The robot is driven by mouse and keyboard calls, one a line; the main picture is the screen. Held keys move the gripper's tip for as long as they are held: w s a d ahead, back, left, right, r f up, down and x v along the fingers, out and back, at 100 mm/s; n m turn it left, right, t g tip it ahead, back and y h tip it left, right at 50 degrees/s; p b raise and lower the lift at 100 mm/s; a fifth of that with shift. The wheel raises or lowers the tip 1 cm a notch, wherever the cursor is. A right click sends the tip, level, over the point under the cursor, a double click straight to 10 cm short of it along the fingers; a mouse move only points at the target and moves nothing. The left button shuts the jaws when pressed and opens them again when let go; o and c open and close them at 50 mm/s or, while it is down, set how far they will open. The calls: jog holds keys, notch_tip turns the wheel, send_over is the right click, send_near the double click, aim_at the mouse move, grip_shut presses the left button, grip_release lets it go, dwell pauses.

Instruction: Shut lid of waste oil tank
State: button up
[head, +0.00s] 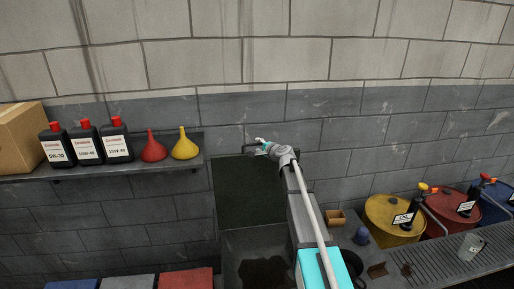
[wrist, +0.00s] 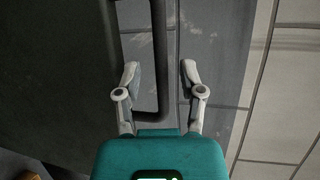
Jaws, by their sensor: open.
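The waste oil tank (head: 228,245) stands below the wall in the middle of the head view, with dark oil inside. Its dark green lid (head: 248,195) stands raised, upright close to the wall; in the wrist view it fills the left side (wrist: 55,75). A dark bar handle (head: 250,151) sits at the lid's top edge. My gripper (head: 262,143) is at this handle. Contact cannot be told.
A shelf (head: 120,170) at left holds a cardboard box (head: 22,137), black oil bottles (head: 86,143), a red funnel (head: 152,148) and a yellow funnel (head: 185,145). Yellow (head: 392,217), red (head: 455,207) and blue (head: 495,200) drums stand at right. The block wall is close behind the lid.

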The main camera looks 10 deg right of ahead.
jog(key=shift+x, duration=0.8)
grip_shut()
